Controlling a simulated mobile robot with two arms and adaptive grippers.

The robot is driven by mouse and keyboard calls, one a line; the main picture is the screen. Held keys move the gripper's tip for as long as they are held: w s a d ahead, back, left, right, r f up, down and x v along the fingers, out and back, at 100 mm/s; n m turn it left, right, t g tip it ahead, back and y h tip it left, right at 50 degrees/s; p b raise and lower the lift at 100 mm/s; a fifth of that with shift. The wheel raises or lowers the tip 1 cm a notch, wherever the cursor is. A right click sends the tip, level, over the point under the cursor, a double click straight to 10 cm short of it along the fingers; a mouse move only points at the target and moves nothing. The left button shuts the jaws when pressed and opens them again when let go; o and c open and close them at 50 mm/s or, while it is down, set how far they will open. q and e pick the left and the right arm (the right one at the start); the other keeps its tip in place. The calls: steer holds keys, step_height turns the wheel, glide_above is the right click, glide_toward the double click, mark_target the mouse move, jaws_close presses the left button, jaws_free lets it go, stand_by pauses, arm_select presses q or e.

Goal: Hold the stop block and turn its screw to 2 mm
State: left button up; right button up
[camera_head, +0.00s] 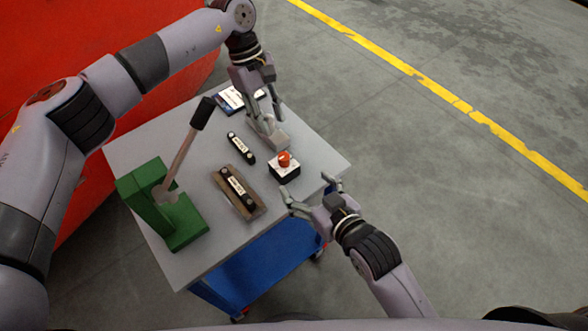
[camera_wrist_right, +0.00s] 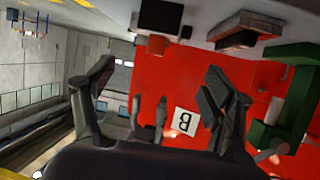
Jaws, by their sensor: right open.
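My left gripper (camera_head: 269,116) points down just above and behind this block. Its fingers stand apart, and I cannot tell whether they touch it. The left fingers also show in the right wrist view (camera_wrist_right: 150,112), spread with nothing visible between them. My right gripper (camera_head: 311,187) is open and empty off the table's right edge, nearer than the block. Its fingers frame the right wrist view (camera_wrist_right: 158,75).
A small box with a red knob (camera_head: 285,161) stands between the block and my right gripper. A wooden tray (camera_head: 253,211), a dark bar (camera_head: 241,148), a flat device (camera_head: 229,99) and a green lever press (camera_head: 183,225) are on the grey table (camera_head: 190,271).

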mark_target(284, 168)
steer(key=x, duration=1.6)
steer(key=shift+w+a, duration=0.1)
steer(key=shift+w, duration=0.15)
steer(key=c, duration=1.6)
